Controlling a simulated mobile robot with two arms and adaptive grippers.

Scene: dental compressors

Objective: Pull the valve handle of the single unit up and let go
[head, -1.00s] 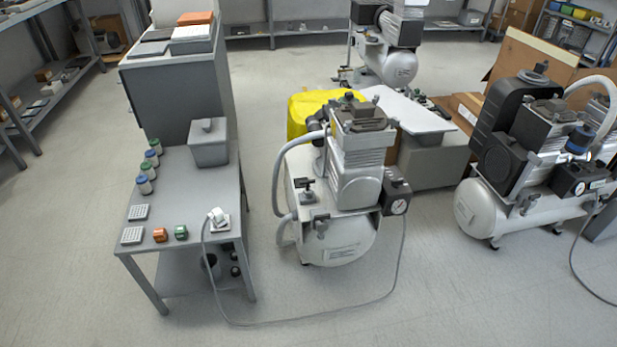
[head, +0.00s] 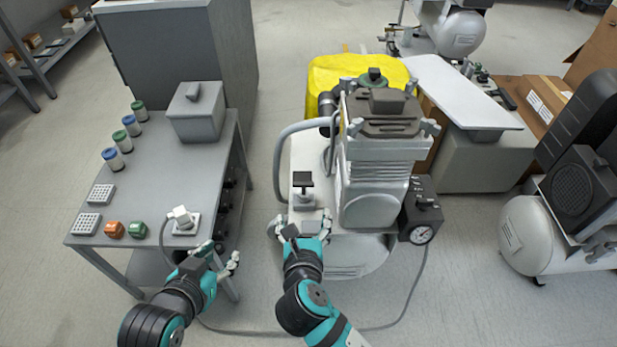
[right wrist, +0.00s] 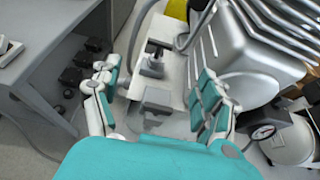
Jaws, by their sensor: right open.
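The single unit is a compressor (head: 385,195) with a silver ribbed head on a pale tank, in the middle of the head view. A valve with a black, flat-topped handle (head: 303,180) stands upright on its left side; it also shows in the right wrist view (right wrist: 158,47). My right gripper (head: 302,222) is open just in front of this valve, not touching it. In the right wrist view, a grey fitting (right wrist: 158,97) low on the unit's front lies between the spread fingers, with no visible grip. My left gripper (head: 222,252) looks open and empty beside the table's front right corner.
A grey table (head: 160,175) at the left holds a lidded box (head: 196,112), several jars and a white socket-like block (head: 184,221). A grey cable runs from it along the floor. A pressure gauge (head: 421,235) sits on the unit's right. Another compressor (head: 535,235) stands further right.

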